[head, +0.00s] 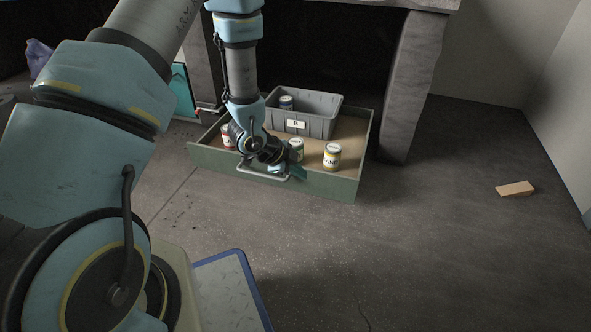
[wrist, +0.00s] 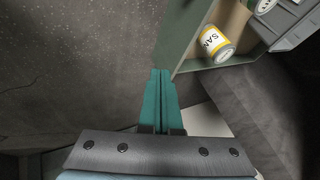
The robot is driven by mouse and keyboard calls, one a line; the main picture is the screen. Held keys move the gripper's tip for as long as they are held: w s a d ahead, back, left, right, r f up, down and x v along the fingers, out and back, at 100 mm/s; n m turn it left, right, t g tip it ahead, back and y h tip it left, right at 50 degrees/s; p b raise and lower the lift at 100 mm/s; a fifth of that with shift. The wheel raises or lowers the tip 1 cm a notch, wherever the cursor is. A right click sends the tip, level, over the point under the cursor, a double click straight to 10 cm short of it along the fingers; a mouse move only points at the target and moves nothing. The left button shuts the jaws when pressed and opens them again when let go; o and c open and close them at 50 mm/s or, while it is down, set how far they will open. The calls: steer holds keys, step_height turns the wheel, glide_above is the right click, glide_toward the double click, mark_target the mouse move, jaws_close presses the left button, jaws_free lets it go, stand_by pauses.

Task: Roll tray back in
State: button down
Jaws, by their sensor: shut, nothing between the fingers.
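The tray (head: 330,187) is a shallow grey-green drawer with a tan floor, standing out from under the concrete bench. A pale bar handle (head: 262,174) runs along its front. It carries a grey bin (head: 318,124) and several cans, including a yellow-banded can (head: 332,156). My gripper (head: 299,173) is shut and empty at the tray's front, right of the handle. In the wrist view the teal fingers (wrist: 161,72) are together, with tips beside the tray's front wall (wrist: 186,32); I cannot tell whether they touch. The yellow-banded can also shows there (wrist: 216,44). My wrist hides part of the handle.
A concrete bench leg (head: 412,88) stands right of the tray, and another leg (head: 203,65) is behind it at left. A wooden block (head: 515,189) lies on the floor far right.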

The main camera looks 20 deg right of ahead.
mark_target(325, 179)
steer(key=shift+w+d+f+b, duration=0.6)
steer(key=shift+d+f+b, duration=0.35)
steer(key=shift+d+f, duration=0.3)
steer(key=shift+w+d+f+b, duration=0.65)
steer(key=shift+d+f+b, duration=0.35)
steer(key=shift+d, duration=0.4)
steer(key=shift+w+d+f+b, duration=0.6)
steer(key=shift+d+f+b, duration=0.25)
steer(key=shift+d+f, duration=0.45)
steer(key=shift+r, duration=0.1)
